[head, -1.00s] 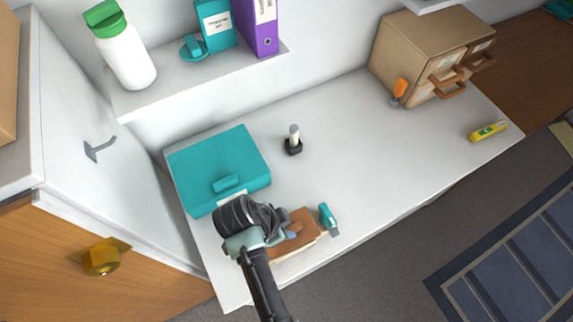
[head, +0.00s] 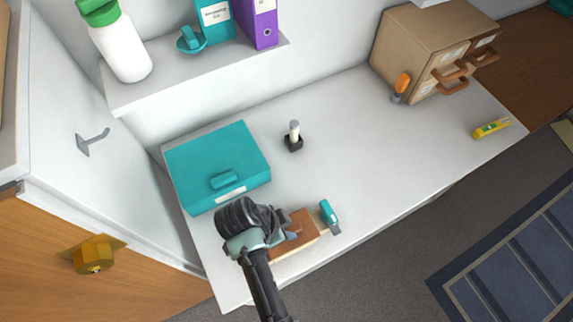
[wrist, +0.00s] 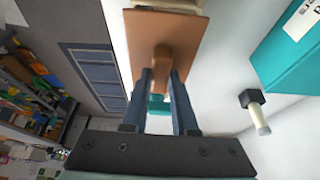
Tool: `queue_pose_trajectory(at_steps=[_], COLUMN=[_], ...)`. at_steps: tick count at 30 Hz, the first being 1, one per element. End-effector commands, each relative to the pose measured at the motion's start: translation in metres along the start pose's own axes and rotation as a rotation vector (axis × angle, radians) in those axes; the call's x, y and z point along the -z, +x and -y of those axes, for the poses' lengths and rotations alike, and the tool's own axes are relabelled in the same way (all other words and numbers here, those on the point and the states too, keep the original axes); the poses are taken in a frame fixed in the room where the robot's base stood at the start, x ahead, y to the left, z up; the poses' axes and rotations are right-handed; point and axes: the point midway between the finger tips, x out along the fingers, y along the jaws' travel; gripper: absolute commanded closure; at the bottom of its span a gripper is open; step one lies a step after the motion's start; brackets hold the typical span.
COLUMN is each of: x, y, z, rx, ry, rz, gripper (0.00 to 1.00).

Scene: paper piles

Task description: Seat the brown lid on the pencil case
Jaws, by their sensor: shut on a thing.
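The brown lid (head: 305,226) is a flat panel with a raised handle, near the front edge of the white counter. In the wrist view the lid (wrist: 188,40) lies ahead of my fingers, and its handle is between the fingertips. My gripper (wrist: 160,76) is shut on this handle; in the head view my gripper (head: 289,237) partly covers the lid. A pale box edge, probably the pencil case (wrist: 168,4), shows past the lid's far end in the wrist view. The lid hides most of it, and I cannot tell whether the two touch.
A teal box (head: 215,165) is behind my gripper on the counter. A teal-handled tool (head: 328,213) lies close to the lid's right side. A black holder (head: 293,143) stands farther back.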

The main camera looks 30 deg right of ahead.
Motion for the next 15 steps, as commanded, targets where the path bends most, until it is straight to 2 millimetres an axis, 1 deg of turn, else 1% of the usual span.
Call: queue_pose_trajectory(at_steps=[15], x=[-0.006], y=[0.015], z=[0.0], rx=[0.0], ry=[0.001], rz=[0.0], gripper=[1.0])
